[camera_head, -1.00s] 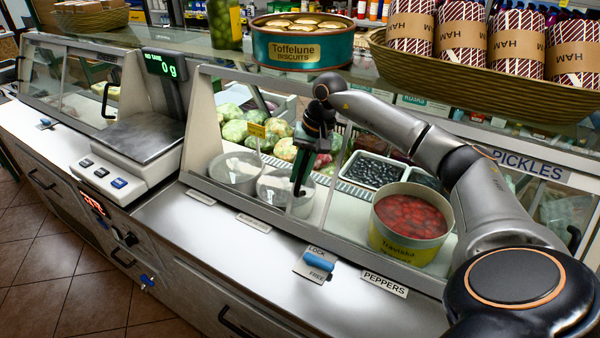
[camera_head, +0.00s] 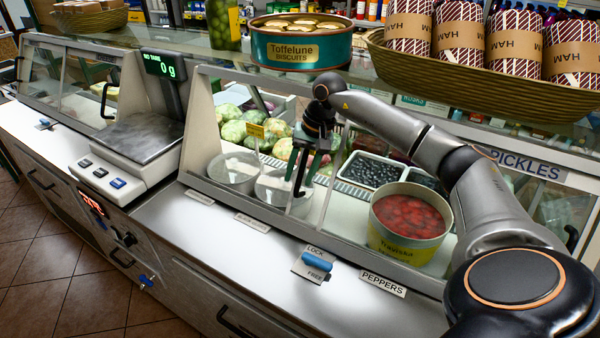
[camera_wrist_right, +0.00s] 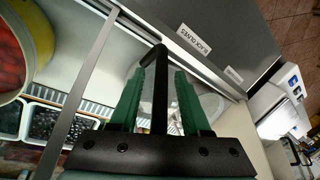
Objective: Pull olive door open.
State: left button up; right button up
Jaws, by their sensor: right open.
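The olive door is a glass panel with a metal edge (camera_head: 330,182) in the front of the counter case. Its upright black handle (camera_head: 299,178) also shows in the right wrist view (camera_wrist_right: 160,105). A "BLACK OLIVES" label (camera_wrist_right: 194,39) lies on the ledge beside it in that view. My right gripper (camera_head: 307,168) is at the handle. In the right wrist view its green fingers (camera_wrist_right: 159,74) are open, one on each side of the handle, with visible gaps. The left gripper is not in view.
A blue lock lever (camera_head: 316,260) and a peppers label (camera_head: 384,284) are on the front ledge. A scale (camera_head: 145,138) stands to the left. A biscuit tin (camera_head: 303,50) and a ham basket (camera_head: 480,85) sit on top. A tub of red peppers (camera_head: 408,225) is behind the glass.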

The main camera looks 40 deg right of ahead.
jog(key=v, duration=1.2)
jog(key=shift+r, duration=0.3)
jog(key=shift+s+a+f, duration=0.1)
